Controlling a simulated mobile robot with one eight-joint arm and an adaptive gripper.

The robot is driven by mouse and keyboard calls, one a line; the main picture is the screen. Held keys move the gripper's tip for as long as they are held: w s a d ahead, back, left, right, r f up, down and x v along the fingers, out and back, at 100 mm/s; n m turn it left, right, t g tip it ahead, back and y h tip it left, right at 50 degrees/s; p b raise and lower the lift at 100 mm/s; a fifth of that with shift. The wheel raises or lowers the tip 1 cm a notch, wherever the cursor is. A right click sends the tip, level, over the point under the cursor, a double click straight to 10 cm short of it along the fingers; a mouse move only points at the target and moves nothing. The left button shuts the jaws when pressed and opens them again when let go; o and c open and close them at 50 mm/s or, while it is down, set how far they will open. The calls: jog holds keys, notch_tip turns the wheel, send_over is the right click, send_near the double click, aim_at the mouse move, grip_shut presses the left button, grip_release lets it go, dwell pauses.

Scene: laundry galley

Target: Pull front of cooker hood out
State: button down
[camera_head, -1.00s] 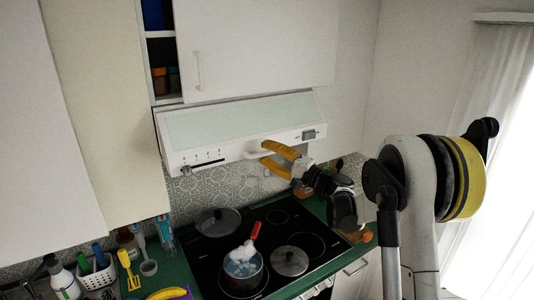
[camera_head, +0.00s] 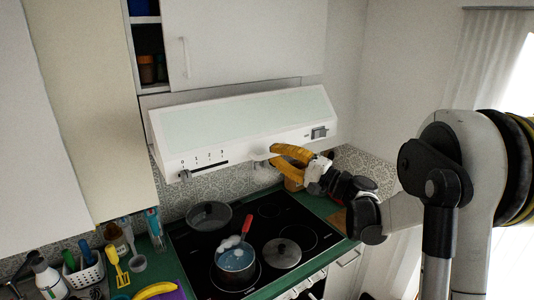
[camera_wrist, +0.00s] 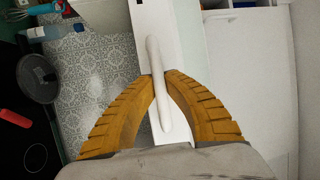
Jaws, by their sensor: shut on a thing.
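The cooker hood front (camera_head: 235,145) is a white panel under the wall cabinet, with a pale glass top, small markings at its left and a handle at its lower edge. It stands out forward from the cabinet. My gripper (camera_head: 273,155), with yellow-orange fingers, is at this handle from the right. In the wrist view the white handle bar (camera_wrist: 153,62) runs between the two ribbed fingers of my gripper (camera_wrist: 159,80), which is shut on it. The far end of the grip is partly hidden by the fingers.
A utensil basket (camera_head: 85,275) and bottles stand on the green counter at left. A white wall cabinet (camera_head: 250,45) hangs above.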

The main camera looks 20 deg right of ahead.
jog(key=c, duration=1.4)
grip_release()
jog(key=v, duration=1.2)
